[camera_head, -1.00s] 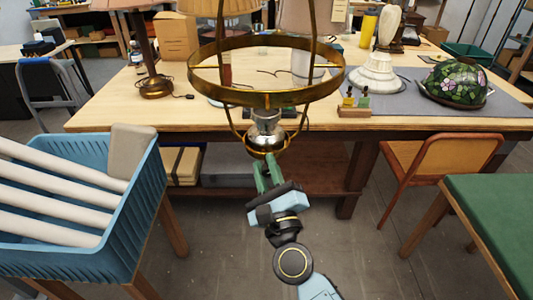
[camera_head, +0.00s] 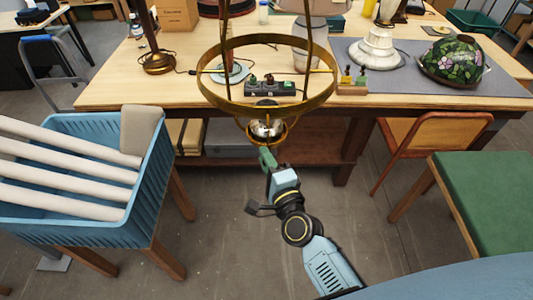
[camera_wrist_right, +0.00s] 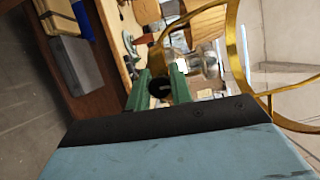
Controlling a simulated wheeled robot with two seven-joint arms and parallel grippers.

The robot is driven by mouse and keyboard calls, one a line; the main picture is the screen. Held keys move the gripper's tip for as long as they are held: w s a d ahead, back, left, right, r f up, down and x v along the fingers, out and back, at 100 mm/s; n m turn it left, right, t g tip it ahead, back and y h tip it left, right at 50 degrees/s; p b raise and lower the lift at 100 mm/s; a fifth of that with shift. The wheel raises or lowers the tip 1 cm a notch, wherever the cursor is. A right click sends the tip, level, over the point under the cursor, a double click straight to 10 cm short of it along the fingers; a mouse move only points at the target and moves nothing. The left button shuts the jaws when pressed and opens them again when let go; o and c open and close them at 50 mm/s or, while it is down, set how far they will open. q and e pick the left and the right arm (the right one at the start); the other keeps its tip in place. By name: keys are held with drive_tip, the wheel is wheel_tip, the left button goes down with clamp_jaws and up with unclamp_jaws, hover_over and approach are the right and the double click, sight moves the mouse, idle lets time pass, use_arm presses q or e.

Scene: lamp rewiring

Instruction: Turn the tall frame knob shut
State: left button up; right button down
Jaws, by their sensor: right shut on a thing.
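The tall brass frame (camera_head: 318,103) hangs in front of the workbench, with a wide ring, upright rods and a silvery fitting (camera_head: 264,128) at its lower end. My right gripper (camera_head: 267,158) reaches up to the underside of that fitting. In the right wrist view, its green fingers (camera_wrist_right: 160,88) are shut on a small dark round knob (camera_wrist_right: 159,87), seen end-on between them. In the head view the fingers hide the knob. How far the knob is turned cannot be told. My left gripper is not in view.
The workbench (camera_head: 130,92) behind holds a socket strip (camera_head: 270,88), a white lamp base (camera_head: 376,50) and a floral glass shade (camera_head: 452,60). A blue crate (camera_head: 150,195) of pale rolls stands left. An orange chair (camera_head: 420,145) and green-topped table (camera_head: 490,190) stand right.

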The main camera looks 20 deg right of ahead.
drive_tip(key=shift+n, duration=0.4)
drive_tip(key=c, duration=1.3)
unclamp_jaws()
drive_tip(key=shift+o, duration=0.2)
drive_tip(key=s+d+b, duration=0.1)
drive_tip(key=s+b, duration=0.1)
drive_tip(key=s, duration=1.1)
drive_tip(key=shift+s+d, duration=0.2)
drive_tip(key=shift+d, duration=0.05)
